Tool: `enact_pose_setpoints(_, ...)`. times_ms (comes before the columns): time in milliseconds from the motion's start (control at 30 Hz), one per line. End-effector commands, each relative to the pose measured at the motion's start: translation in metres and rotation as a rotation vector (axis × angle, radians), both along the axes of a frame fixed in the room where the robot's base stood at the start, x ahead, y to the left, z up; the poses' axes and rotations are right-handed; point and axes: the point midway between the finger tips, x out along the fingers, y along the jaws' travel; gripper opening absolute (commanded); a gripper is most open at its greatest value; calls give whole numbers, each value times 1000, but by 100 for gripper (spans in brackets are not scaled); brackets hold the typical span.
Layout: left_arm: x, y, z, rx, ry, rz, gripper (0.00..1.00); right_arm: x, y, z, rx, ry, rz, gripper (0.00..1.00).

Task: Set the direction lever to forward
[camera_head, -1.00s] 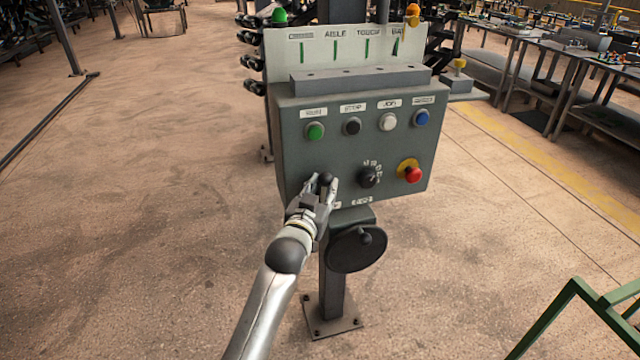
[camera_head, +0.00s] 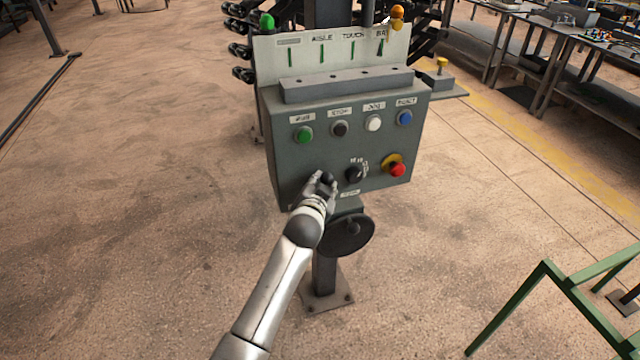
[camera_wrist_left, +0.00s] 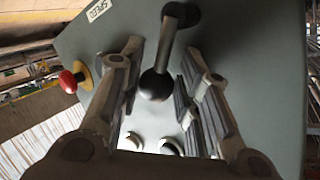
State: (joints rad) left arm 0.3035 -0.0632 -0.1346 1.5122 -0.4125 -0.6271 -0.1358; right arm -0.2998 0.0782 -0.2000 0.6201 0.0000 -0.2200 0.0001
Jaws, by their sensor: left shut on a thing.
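The direction lever is a dark rod with a round black knob (camera_wrist_left: 157,84) on the front of a grey control box (camera_head: 285,165). In the head view the knob (camera_head: 328,178) is at the box's lower left, partly covered by my fingers. My left gripper (camera_head: 324,182) is shut on the lever at its knob. In the left wrist view the fingers of the gripper (camera_wrist_left: 160,76) stand on both sides of the knob, and the rod runs up to its dark pivot. The lever's label is hidden. My right gripper is not in view.
A black rotary selector (camera_head: 355,173) and a red emergency button (camera_head: 397,170) sit right of the lever. Green, black, white and blue buttons line the upper panel. A dark handwheel (camera_head: 348,236) is below. A green frame (camera_head: 507,310) stands at lower right.

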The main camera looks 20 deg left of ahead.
Motion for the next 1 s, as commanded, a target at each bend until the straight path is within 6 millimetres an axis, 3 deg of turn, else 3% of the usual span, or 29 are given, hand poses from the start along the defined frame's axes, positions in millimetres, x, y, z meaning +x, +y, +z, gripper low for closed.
enact_pose_setpoints(333, 0, 0, 0, 6, 2, -1, 0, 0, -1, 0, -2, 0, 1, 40)
enact_pose_setpoints(367, 0, 0, 0, 6, 2, -1, 35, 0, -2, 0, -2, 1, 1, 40)
enact_pose_setpoints(500, 0, 0, 0, 5, 2, -1, 51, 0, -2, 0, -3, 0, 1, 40)
enact_pose_setpoints(833, -1, 0, 0, 3, 1, 0, 51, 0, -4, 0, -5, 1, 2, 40)
enact_pose_setpoints(1000, -13, -2, 4, 3, 0, -1, 51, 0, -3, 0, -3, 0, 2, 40)
